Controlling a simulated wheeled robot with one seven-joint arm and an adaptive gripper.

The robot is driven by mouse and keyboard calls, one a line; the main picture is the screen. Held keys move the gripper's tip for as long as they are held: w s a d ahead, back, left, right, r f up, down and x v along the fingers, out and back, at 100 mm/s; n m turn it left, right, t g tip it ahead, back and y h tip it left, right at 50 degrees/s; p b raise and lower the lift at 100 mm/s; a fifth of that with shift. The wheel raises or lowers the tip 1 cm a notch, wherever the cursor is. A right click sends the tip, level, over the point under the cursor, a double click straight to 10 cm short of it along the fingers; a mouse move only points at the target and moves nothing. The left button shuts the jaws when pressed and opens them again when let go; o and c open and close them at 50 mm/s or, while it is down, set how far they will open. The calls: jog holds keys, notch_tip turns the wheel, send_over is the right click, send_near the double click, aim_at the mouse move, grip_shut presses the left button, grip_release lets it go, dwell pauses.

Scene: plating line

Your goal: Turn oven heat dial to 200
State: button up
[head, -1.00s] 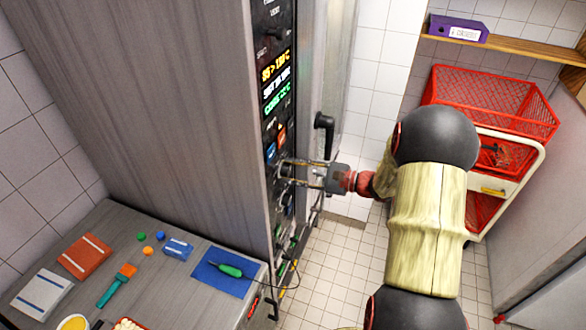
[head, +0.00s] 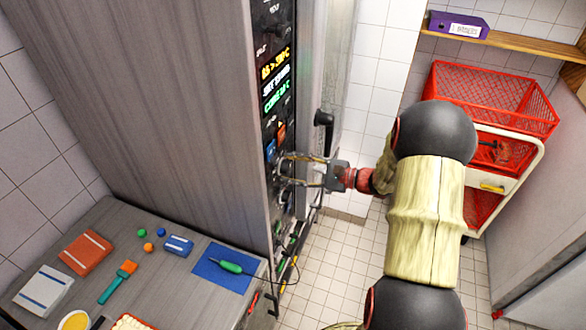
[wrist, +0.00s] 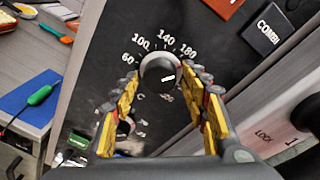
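The oven heat dial is a dark round knob (wrist: 158,72) with a white mark on its right side. Numbers 60, 100, 140 and 180 curve around it in the wrist view. The mark points right and slightly down, past 180; the lower numbers are partly hidden or blurred. My gripper (wrist: 165,78) has its yellow-padded fingers spread on either side of the dial, with the knob between the tips. I cannot tell whether they touch it. The head view shows my gripper (head: 284,169) at the oven panel, fingers apart, the dial hidden. The display (head: 276,80) has coloured lines, the top one yellow.
A black oven handle (head: 324,119) stands close beside my gripper. A COMBI button (wrist: 268,33) lies above right of the dial. A counter (head: 150,290) with a blue mat (head: 215,278) is at lower left. A red-crate trolley (head: 500,110) stands at right.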

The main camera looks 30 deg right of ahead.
jog(key=shift+o, duration=0.6)
jog(key=shift+s+d+r, duration=0.1)
jog(key=shift+s+d, duration=0.2)
jog(key=v, duration=1.1)
